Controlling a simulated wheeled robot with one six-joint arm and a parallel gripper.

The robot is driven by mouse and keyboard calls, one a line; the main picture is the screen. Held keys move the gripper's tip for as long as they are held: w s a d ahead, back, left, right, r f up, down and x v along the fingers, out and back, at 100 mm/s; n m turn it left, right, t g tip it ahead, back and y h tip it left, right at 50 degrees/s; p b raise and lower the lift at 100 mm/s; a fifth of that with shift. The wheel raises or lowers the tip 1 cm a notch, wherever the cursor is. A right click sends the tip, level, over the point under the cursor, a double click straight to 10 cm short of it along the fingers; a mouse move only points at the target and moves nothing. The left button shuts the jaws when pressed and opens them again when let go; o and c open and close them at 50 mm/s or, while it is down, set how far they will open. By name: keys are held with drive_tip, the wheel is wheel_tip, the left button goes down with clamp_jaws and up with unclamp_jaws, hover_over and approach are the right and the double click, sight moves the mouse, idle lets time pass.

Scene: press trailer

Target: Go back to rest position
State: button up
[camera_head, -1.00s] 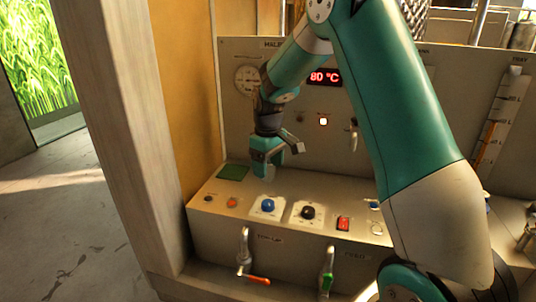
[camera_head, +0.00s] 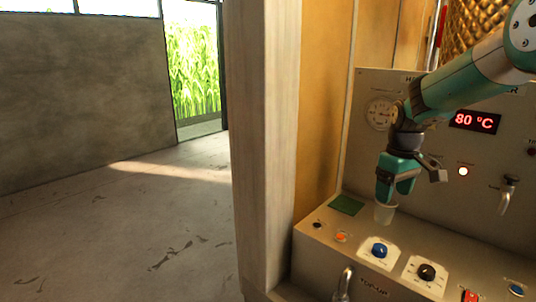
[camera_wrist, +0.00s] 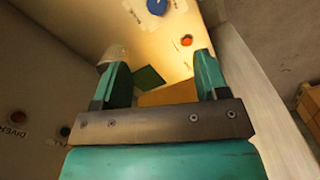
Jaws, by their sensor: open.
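My gripper (camera_head: 393,192) hangs above the left part of the console, pointing down, with my arm reaching in from the upper right. In the wrist view my gripper (camera_wrist: 160,65) has its two teal fingers wide apart. The gap between them is empty. A small pale cup-like piece (camera_head: 384,213) shows just below one finger; it also appears beside the left finger in the wrist view (camera_wrist: 113,55). I cannot tell whether it touches the finger.
The console (camera_head: 325,250) carries a green pad (camera_head: 346,205), an orange button (camera_head: 340,237), a blue knob (camera_head: 379,250) and a black knob (camera_head: 427,272). A display (camera_head: 475,121) reads 80 °C. A pillar (camera_head: 262,150) stands left of the console. The floor (camera_head: 120,235) beyond it is open.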

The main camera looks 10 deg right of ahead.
drive_tip(key=s+a+r+n+y, duration=0.1)
drive_tip(key=s+a+r, duration=0.1)
drive_tip(key=s+a, duration=0.5)
drive_tip(key=s+a+r+n+y, duration=0.1)
drive_tip(key=s+a+r, duration=0.2)
drive_tip(key=s+a, duration=0.45)
drive_tip(key=s+a+n+y, duration=0.1)
drive_tip(key=s+a+y, duration=0.1)
drive_tip(key=s+a, duration=0.7)
drive_tip(key=s, duration=0.4)
drive_tip(key=shift+s+a+n, duration=0.2)
drive_tip(key=shift+n, duration=0.1)
